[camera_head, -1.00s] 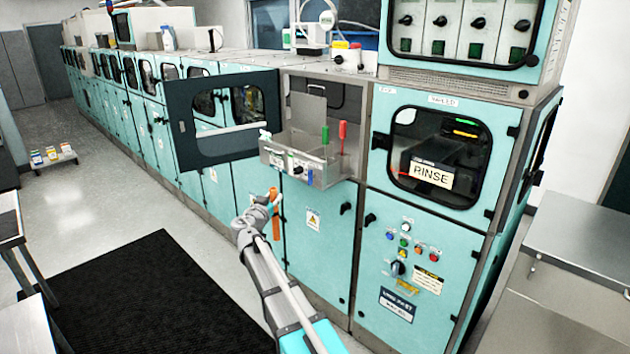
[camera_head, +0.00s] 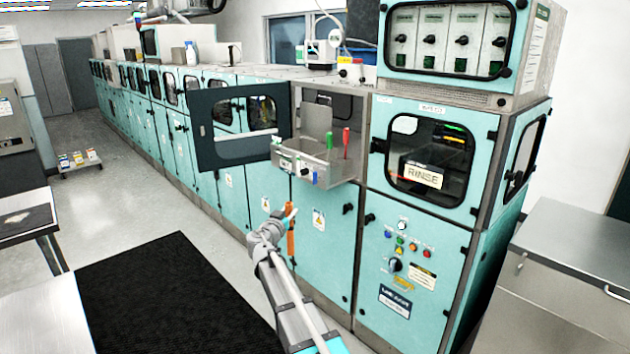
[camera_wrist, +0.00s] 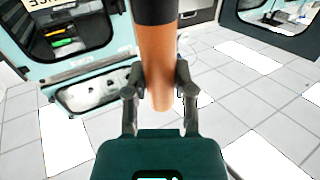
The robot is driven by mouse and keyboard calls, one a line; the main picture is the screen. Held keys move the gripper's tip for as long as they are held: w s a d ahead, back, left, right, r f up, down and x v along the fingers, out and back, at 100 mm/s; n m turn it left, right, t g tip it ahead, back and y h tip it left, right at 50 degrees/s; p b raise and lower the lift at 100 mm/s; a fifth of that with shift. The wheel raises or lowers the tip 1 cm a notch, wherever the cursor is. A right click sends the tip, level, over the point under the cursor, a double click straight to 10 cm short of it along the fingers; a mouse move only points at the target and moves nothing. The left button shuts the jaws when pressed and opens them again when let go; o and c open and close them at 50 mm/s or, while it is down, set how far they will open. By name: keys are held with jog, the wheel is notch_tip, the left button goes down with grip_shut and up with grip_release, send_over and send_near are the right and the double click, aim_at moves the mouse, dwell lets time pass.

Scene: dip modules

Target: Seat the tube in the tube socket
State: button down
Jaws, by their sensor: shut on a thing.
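My gripper (camera_wrist: 158,88) is shut on an orange-brown tube (camera_wrist: 156,55) with a black end, and its two fingers press the tube from both sides in the wrist view. In the head view the tube (camera_head: 291,238) shows as a small orange piece at the end of my arm. It is in front of the turquoise lower panels, below the open module, and apart from it. The open module has a metal tray (camera_head: 340,168) at its front with green, red and blue handled items. I cannot make out the tube socket.
A dark-framed door (camera_head: 205,145) stands swung open left of the module. A closed RINSE module (camera_head: 430,150) is to the right. A black mat (camera_head: 170,295) lies on the floor, and a grey cabinet (camera_head: 570,250) stands at the right. A small cart with bottles (camera_head: 80,162) is farther back.

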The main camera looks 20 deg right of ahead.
jog(key=shift+s+d, duration=0.15)
jog(key=shift+d, duration=0.1)
dwell(0.4)
